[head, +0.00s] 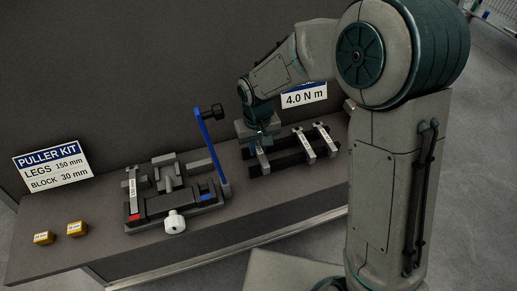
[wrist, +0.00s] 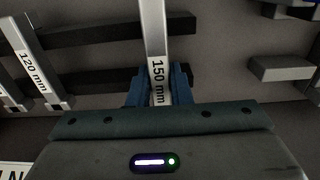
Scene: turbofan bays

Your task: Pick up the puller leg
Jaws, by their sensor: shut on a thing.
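My gripper (head: 260,139) is over the left end of the black rack (head: 289,161) in the head view. Its blue fingers are shut on a light metal puller leg (head: 264,161). In the wrist view that leg (wrist: 156,38) runs up from between the fingers, and its label reads 150 mm. I cannot tell whether it touches the rack bars. Two other legs lie across the rack to the right, one in the middle (head: 304,146) and one farther right (head: 326,140). In the wrist view, a neighbouring leg (wrist: 31,66) reads 120 mm.
A dark fixture (head: 150,207) with a blue upright bar (head: 207,142), a white knob (head: 174,222) and a leg marked 150 mm (head: 133,190) stands left of the rack. A PULLER KIT sign (head: 52,167) reads legs 150 mm, block 30 mm. Two yellow blocks (head: 76,229) sit at front left.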

